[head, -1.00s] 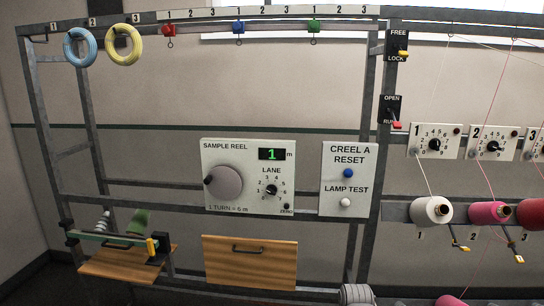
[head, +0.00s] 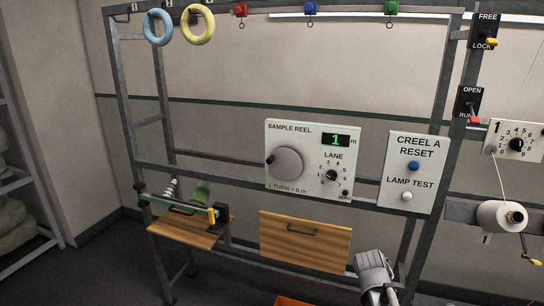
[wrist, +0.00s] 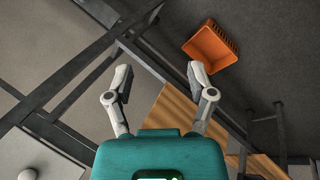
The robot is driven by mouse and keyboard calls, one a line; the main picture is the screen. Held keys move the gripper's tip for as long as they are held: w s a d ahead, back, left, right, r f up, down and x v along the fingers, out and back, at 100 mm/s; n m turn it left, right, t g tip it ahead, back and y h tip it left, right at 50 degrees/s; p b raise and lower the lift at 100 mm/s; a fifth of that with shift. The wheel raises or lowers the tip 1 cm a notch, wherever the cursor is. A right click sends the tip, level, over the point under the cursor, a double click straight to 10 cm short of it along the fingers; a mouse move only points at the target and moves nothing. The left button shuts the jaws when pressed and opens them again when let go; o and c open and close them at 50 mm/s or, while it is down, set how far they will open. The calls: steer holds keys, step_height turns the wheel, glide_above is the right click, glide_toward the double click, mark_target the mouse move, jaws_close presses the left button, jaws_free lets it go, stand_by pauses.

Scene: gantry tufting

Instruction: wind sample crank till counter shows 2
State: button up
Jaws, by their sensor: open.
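The sample reel panel (head: 312,180) is a white plate on the grey frame, in the middle of the head view. Its round grey crank disc (head: 287,163) has a small dark knob (head: 270,159) at its left edge. The green counter (head: 336,141) reads 1 m. A lane dial (head: 331,175) sits below the counter. The print under the disc reads 1 turn = 6 m. My gripper (wrist: 158,82) is open and empty in the wrist view. Its fingers point toward the wooden drawer front and floor. The crank is not seen in the wrist view.
A Creel A reset and lamp test panel (head: 410,172) is to the right of the reel panel. A wooden drawer front (head: 304,241) hangs below. An orange bin (wrist: 211,47) is on the floor. Shelving stands at far left.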

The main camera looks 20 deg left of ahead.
steer(key=w+a+r+n+t+h+p, duration=0.25)
steer(key=w+a+r+n+t, duration=0.25)
steer(key=w+a+r+n, duration=0.4)
steer(key=n+t+y+p, duration=0.6)
steer(key=n+t, duration=0.4)
steer(key=n, duration=1)
glide_toward(269, 162)
steer(key=s, duration=0.2)
steer(key=shift+a+f+h+p, duration=0.15)
steer(key=shift+a+h+p, duration=0.15)
steer(key=shift+a+h, duration=0.1)
steer(key=shift+w, duration=0.2)
steer(key=shift+m, duration=0.3)
steer(key=w, duration=0.9)
steer(key=w+d, duration=0.1)
steer(key=w, duration=0.3)
steer(key=shift+w, duration=0.25)
jaws_close()
